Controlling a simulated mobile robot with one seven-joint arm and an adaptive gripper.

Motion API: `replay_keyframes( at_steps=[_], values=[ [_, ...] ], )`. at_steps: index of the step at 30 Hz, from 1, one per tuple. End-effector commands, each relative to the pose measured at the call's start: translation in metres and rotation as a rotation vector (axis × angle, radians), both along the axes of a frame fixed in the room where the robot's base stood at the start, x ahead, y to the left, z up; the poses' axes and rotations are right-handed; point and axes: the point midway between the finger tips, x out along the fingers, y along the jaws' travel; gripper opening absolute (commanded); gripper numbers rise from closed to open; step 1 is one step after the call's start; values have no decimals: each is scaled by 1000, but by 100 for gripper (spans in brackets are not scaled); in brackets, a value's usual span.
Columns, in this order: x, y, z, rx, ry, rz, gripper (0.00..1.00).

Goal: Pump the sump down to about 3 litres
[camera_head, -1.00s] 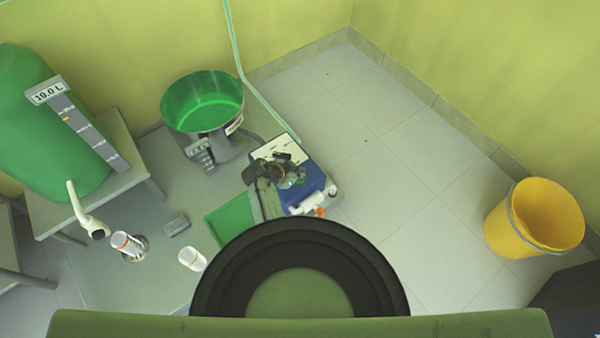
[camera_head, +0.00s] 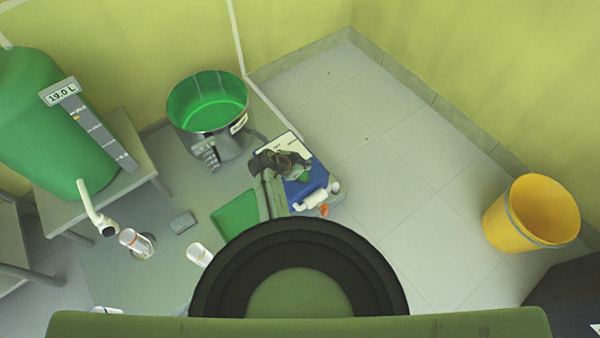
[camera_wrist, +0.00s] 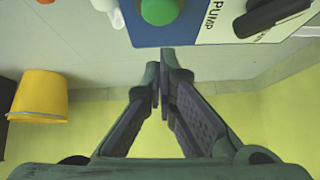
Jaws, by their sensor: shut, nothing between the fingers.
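My gripper (camera_head: 292,162) is over the panel in the head view. In the wrist view its fingers (camera_wrist: 163,75) are together and empty, just apart from the box in the picture. A steel pot (camera_head: 214,143), apparently the sump, holds green liquid.
A green tank (camera_head: 40,120) with a 19.0 L sign (camera_head: 61,92) and scale stands on a bench at left. A yellow bucket (camera_head: 530,212) stands at right. The tiled floor between is clear.

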Motion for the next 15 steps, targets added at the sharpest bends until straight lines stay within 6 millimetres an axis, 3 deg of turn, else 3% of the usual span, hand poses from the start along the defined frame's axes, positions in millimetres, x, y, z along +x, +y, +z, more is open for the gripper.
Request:
replay_keyframes(
  at_steps=[1,6,15],
  values=[
    [-7,11,10,1,-2,8,0],
    [-22,31,43,3,-5,7,0],
    [-37,50,73,2,-5,5,0]
  ],
)
